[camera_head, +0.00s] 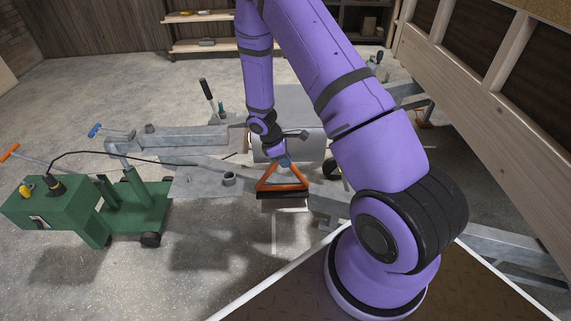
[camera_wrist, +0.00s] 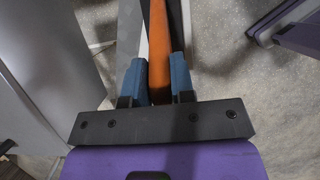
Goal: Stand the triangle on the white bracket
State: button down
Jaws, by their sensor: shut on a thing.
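My gripper (camera_head: 285,161) is shut on the orange triangle (camera_head: 297,184), near its top corner. The triangle is upright, with a dark bar along its lower edge. In the wrist view the blue fingers (camera_wrist: 160,78) press on both sides of the orange edge (camera_wrist: 159,45). A pale, whitish piece (camera_head: 284,205) shows just below the dark bar; it may be the white bracket. I cannot tell whether the triangle touches it, since the bar hides its upper part.
Grey metal trailer beams (camera_head: 480,241) run around the triangle. A grey plate with a short round stub (camera_head: 229,178) lies to its left. A green wheeled machine (camera_head: 130,205) stands further left. A wooden hut wall (camera_head: 480,70) rises on the right. Open concrete floor lies in front.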

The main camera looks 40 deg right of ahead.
jog(key=shift+w+d+f, duration=0.2)
jog(key=shift+f, duration=0.4)
jog(key=shift+w+d+f, duration=0.15)
jog(key=shift+f, duration=0.5)
jog(key=shift+w+d+f, duration=0.2)
jog(key=shift+f, duration=0.9)
jog(key=c, duration=1)
grip_release()
jog(key=shift+o, duration=0.2)
jog(key=shift+r, duration=0.1)
jog(key=v, duration=1.2)
jog(key=shift+r, duration=0.4)
jog(key=shift+a, duration=0.15)
